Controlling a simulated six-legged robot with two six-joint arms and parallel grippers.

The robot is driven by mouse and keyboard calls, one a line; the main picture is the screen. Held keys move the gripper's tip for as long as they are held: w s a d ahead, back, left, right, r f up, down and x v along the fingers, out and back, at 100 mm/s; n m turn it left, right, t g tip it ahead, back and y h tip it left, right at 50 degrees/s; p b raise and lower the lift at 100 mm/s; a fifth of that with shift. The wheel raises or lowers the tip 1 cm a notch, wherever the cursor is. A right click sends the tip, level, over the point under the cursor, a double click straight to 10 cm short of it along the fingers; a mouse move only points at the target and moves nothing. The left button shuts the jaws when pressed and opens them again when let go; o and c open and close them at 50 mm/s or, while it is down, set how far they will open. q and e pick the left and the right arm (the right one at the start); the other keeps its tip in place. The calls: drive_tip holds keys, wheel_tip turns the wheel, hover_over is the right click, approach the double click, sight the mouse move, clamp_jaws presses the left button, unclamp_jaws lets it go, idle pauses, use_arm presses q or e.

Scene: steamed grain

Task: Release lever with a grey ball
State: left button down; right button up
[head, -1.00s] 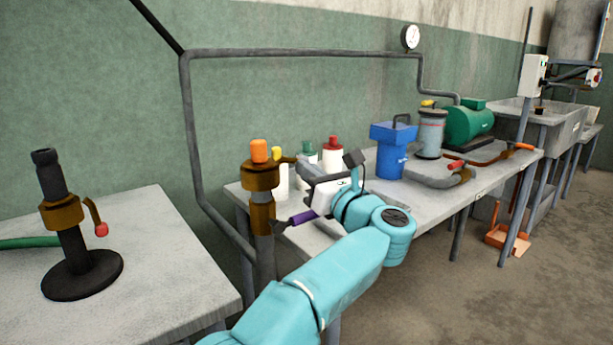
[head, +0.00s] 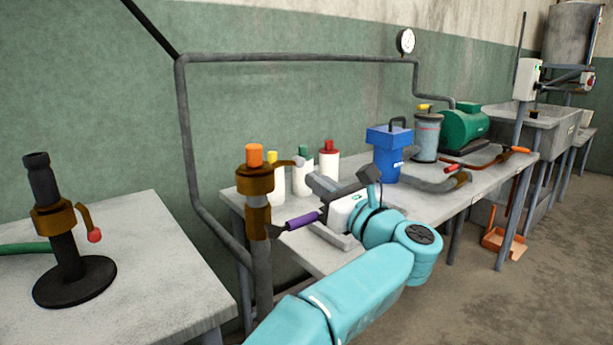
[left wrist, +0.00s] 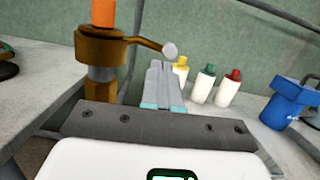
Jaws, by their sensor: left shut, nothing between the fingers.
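The lever's grey ball (head: 299,161) sits at the end of a brown arm on a brown valve (head: 255,180) with an orange cap, on an upright pipe. The ball (left wrist: 170,50) and valve (left wrist: 100,47) also show in the left wrist view. My left gripper (head: 321,201) is to the right of the valve and lower than the ball. Its fingers (left wrist: 160,68) are shut and empty, pointing towards the ball. A gap seems to show between the tips and the ball. My right gripper is in neither view.
A second valve with a red-ball lever (head: 93,236) stands on the left table (head: 150,270). Behind my gripper are several white bottles (head: 328,165) and a blue container (head: 388,158). A purple-handled tool (head: 303,219) shows between the pipe and my gripper.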

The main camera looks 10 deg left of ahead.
use_arm(q)
drive_tip(key=v, duration=0.7)
drive_tip(key=shift+s+d, duration=0.25)
drive_tip(key=shift+d, duration=0.05)
